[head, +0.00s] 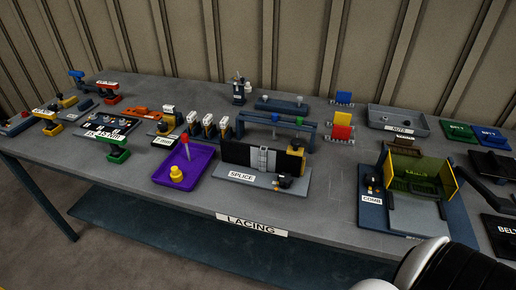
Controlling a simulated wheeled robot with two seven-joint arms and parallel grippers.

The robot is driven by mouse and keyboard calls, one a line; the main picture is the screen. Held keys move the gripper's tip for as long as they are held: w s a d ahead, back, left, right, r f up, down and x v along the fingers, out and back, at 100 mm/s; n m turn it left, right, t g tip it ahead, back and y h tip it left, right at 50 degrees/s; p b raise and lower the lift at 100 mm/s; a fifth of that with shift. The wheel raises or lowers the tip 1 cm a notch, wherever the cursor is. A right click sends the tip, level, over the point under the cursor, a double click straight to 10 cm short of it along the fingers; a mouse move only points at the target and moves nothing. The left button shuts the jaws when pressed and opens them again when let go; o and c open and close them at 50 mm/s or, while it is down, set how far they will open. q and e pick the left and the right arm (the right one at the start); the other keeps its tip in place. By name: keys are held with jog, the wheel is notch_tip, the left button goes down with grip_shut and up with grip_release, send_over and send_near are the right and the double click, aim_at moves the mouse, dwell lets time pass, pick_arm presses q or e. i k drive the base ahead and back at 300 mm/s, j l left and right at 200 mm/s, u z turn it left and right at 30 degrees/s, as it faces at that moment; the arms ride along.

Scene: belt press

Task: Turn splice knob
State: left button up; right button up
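The splice station (262,160) stands near the middle of the table, with a white SPLICE label (241,176) on its grey base. It has a dark upright panel with a light ribbed piece in its middle and a yellow-black block (296,154) at its right end. A small black knob (284,181) sits on the base at the front right, below that block. Its exact turn angle is too small to read. Neither of my grippers shows. Only a black and white part of my arm shows at the bottom right edge, well apart from the knob.
A purple tray (196,189) with a yellow knob and a red-topped stick lies left of the splice station. A blue gantry (254,119) stands behind it. The comb station (371,204) with yellow panels stands to the right. Bare tabletop lies in front, by the LACING label (252,225).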

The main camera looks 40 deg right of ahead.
aim_at(285, 180)
jog(key=z, duration=1.35)
